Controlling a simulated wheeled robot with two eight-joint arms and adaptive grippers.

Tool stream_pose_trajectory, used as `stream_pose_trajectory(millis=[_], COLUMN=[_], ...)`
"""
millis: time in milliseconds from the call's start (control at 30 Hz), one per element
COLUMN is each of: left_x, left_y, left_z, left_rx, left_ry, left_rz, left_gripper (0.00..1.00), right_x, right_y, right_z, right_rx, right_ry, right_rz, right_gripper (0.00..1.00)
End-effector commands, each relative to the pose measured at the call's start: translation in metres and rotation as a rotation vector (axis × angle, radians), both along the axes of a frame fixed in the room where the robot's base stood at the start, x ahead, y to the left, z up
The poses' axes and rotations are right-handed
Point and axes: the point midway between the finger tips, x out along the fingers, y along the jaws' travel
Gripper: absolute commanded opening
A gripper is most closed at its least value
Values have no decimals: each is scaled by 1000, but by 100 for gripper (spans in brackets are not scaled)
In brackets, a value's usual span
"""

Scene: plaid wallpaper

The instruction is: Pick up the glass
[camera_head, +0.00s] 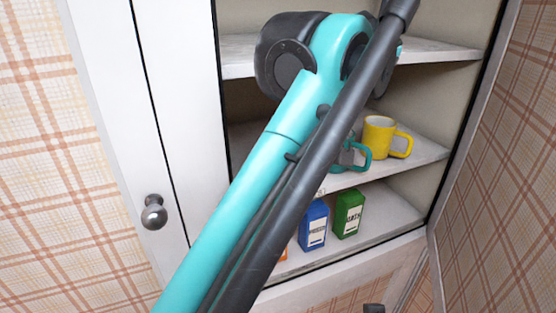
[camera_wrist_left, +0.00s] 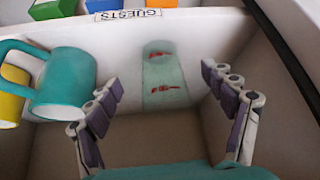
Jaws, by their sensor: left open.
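The glass (camera_wrist_left: 160,97) is a clear, pale green tumbler with red marks. In the left wrist view it stands on the cabinet shelf (camera_wrist_left: 215,32), which has a GUESTS label on its edge. My left gripper (camera_wrist_left: 161,78) is open, with one finger on either side of the glass in the picture. No finger visibly touches it. In the head view my left arm hides the glass and gripper. My right gripper is not seen.
A teal mug (camera_wrist_left: 62,85) stands close to one finger, with a yellow mug (camera_head: 379,137) beyond it. Blue (camera_head: 314,225) and green (camera_head: 348,213) boxes stand on the shelf below. An upper shelf (camera_head: 440,50) and cabinet walls enclose the space.

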Motion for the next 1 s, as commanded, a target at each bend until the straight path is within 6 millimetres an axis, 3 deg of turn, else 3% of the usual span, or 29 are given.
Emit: stream_pose_trajectory(millis=[167,400,667,900,1000], left_x=[28,37,37,37,37], left_y=[20,25,26,26,26], left_z=[3,-23,-25,-25,-25], left_rx=[0,0,0,0,1], left_ry=[-1,-1,-1,0,-1], left_rz=[7,2,1,1,1], left_gripper=[82,82,82,22,22], right_x=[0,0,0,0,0], right_y=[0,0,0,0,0], right_z=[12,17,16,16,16], right_rx=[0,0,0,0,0], right_ry=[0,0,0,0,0], right_rz=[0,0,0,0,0], right_gripper=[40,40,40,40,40])
